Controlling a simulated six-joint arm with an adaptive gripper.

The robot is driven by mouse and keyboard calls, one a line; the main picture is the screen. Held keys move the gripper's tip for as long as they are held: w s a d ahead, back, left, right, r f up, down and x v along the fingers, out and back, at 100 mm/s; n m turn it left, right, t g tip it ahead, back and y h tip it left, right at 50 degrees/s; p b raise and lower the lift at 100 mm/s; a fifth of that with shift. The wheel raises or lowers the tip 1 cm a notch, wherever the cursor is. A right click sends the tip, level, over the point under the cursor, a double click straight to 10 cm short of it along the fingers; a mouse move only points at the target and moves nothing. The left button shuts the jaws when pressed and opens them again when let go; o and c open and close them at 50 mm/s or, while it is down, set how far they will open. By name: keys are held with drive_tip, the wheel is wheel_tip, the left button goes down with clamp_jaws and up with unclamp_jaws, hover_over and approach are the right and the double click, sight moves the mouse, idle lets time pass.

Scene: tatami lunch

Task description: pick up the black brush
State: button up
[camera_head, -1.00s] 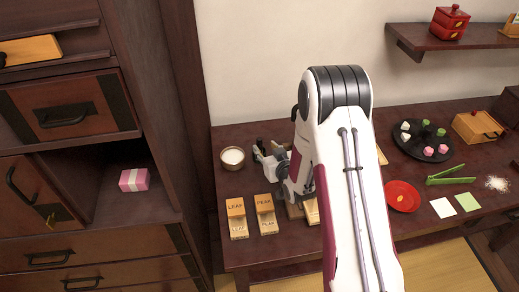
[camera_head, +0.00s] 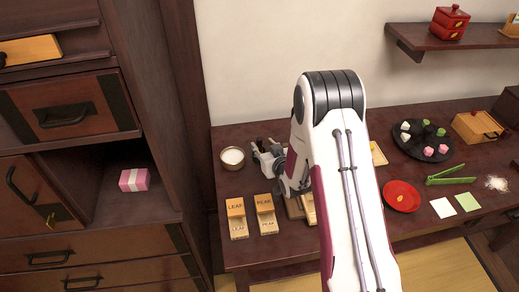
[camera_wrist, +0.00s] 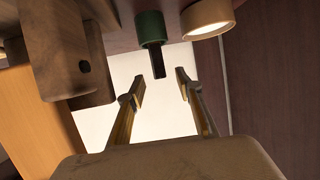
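A thin black upright piece, apparently the black brush (camera_wrist: 158,64), sticks out of a dark green holder (camera_wrist: 150,28) in the wrist view, which looks upside down. My gripper (camera_wrist: 161,84) is open and empty, its two fingers on either side of the line of the brush. The fingertips look close to the brush's free end; I cannot tell the exact gap, and no touch shows.
A bowl of white stuff (camera_head: 232,156) stands close to the holder; its rim also shows in the wrist view (camera_wrist: 207,28). Brown wooden pieces (camera_wrist: 68,50) crowd one side of the gripper. LEAF and PEAK boxes (camera_head: 237,208) stand at the table front. The wall is behind.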

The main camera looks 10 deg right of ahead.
sight(261, 142)
drive_tip(key=shift+w, duration=0.1)
drive_tip(key=shift+x, duration=2.5)
drive_tip(key=shift+d, duration=0.1)
clamp_jaws()
